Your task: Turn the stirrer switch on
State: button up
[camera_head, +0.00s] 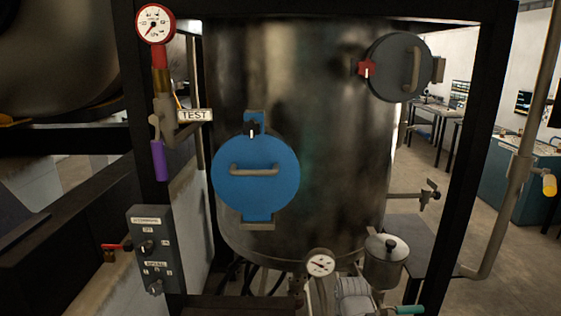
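A grey control box (152,250) is fixed to the black frame post at the lower left. Its upper black rotary knob (148,247) sits below a small label that is too blurred to read surely, with an OFF mark above it and a mark to its right that looks like ON. I cannot tell surely which way this knob points. A lower knob (155,287) sits under a label that looks like SPEED. My gripper is not in view.
A large metal tank (320,140) with a blue round hatch (255,180) fills the middle. A gauge (155,24), a TEST tag (195,115) and a purple-handled valve (159,160) are above the box. A red-handled valve (116,247) is left of it.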

aim_at(146, 249)
jog(key=u, duration=1.25)
